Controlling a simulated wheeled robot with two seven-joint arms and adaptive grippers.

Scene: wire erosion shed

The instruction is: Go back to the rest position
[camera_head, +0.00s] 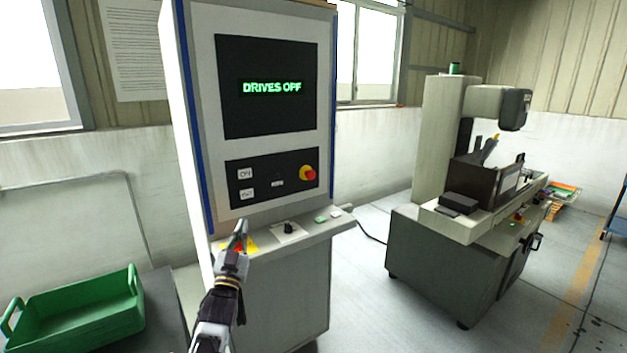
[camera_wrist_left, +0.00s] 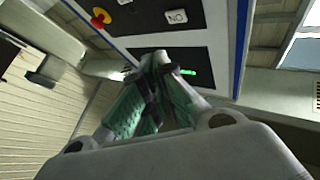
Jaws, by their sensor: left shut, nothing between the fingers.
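My left gripper (camera_head: 240,236) is shut and empty. In the head view it points up just in front of the cabinet's ledge, by the yellow and red warning labels, and covers part of them. In the left wrist view its fingertips (camera_wrist_left: 155,62) meet in front of the dark screen. The control cabinet (camera_head: 262,180) stands upright, and its screen (camera_head: 270,88) reads "DRIVES OFF" in green. Below are an ON button (camera_head: 245,173), another labelled button under it and a red knob on yellow (camera_head: 308,173). I cannot tell whether the gripper touches the cabinet. My right gripper is not in view.
A green crate (camera_head: 80,318) sits on a dark surface at the lower left. The ledge (camera_head: 300,232) carries a black rotary knob (camera_head: 289,228) and small green buttons. A grey machine (camera_head: 450,260) stands at the right. Floor between cabinet and machine is free except for a cable.

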